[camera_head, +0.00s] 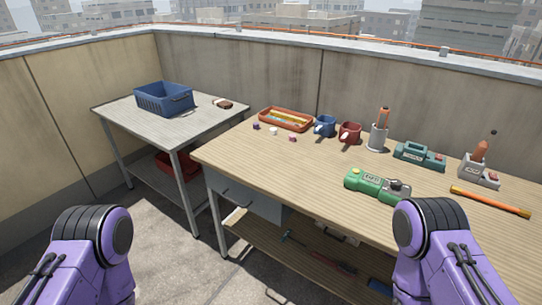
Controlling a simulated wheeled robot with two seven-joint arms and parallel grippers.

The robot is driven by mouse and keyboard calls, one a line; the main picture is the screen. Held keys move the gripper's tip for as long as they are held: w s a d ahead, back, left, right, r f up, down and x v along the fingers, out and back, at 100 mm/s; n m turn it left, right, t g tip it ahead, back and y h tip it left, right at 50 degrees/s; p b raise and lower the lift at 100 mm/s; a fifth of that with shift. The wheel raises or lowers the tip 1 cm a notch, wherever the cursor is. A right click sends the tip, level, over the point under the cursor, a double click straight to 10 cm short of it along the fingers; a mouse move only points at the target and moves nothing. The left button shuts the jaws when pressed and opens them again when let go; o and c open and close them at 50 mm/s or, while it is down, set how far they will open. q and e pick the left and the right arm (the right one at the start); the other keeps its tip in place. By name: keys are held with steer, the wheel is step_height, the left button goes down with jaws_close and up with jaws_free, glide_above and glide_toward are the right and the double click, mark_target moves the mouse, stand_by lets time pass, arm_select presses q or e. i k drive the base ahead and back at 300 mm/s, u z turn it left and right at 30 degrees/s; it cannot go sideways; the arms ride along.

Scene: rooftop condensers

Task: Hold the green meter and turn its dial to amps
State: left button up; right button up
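Purple links of my two arms show at the bottom left and bottom right. Neither gripper is in view, and nothing is seen touching the meter. My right arm's black joint is just in front of the bench edge, close below the meter.
An orange tray (286,119) is farther left. An orange-yellow bar (490,202) lies right. A side table holds a blue crate (164,99).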

mark_target(395, 183)
steer(key=u, duration=0.45)
steer(key=i, duration=1)
steer(key=z, duration=1.35)
